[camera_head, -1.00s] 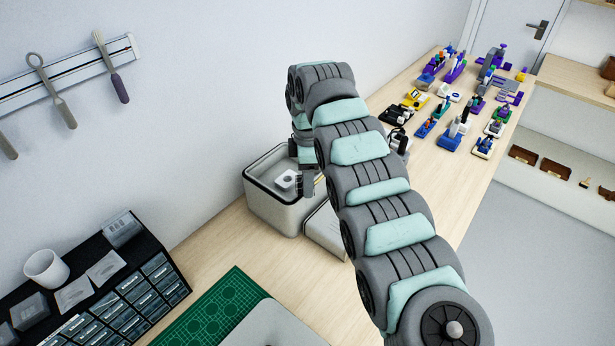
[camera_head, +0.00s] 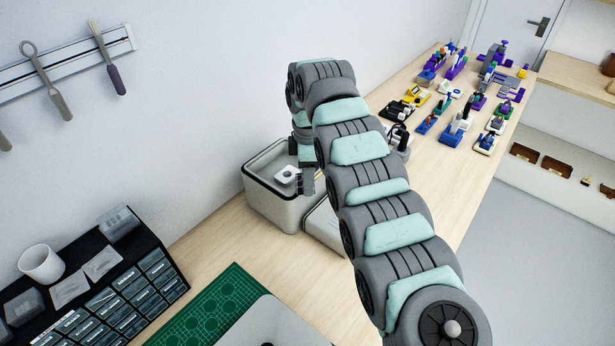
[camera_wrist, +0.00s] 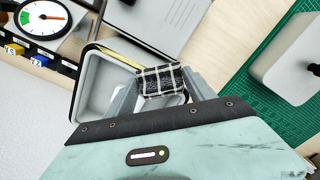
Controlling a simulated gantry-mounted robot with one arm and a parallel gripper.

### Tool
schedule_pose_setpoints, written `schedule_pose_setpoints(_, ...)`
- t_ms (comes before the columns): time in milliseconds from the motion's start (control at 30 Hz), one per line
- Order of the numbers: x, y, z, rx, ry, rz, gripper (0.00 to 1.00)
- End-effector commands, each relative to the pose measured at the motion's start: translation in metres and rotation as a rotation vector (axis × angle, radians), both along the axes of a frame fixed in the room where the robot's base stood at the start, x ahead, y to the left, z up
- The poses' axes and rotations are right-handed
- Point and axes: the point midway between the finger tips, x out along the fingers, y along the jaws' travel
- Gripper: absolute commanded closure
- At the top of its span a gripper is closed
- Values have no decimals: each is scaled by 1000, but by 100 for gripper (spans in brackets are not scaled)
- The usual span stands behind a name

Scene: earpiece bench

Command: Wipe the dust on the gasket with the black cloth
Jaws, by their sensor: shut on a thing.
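The black cloth (camera_wrist: 162,80) has white check lines and is pinched between the fingertips of my gripper (camera_wrist: 160,85). In the head view my gripper (camera_head: 306,182) hangs at the right side of the open bin (camera_head: 284,212). The bin is light grey, and a dark gasket (camera_wrist: 86,62) runs along its rim. A yellowish strip of dust (camera_wrist: 118,57) lies on the gasket along one edge in the wrist view. The cloth is close to this strip; I cannot tell whether they touch. My fingers and the cloth hide part of the rim.
A white piece (camera_head: 287,174) with a dark spot shows in the bin. A grey lid (camera_head: 325,230) lies beside the bin. A green mat (camera_head: 200,310), a drawer rack (camera_head: 150,275) and a dial gauge (camera_wrist: 40,18) are nearby. Several small devices stand farther along the bench.

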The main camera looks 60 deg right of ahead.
Motion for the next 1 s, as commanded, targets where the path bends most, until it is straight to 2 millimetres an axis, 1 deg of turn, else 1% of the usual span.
schedule_pose_setpoints(267,3,5,-4,-4,-3,2,70)
schedule_pose_setpoints(567,6,21,-4,-4,-5,1,70)
schedule_pose_setpoints(800,10,37,-2,-3,-1,1,70)
schedule_pose_setpoints(1000,11,43,-2,-4,-1,0,70)
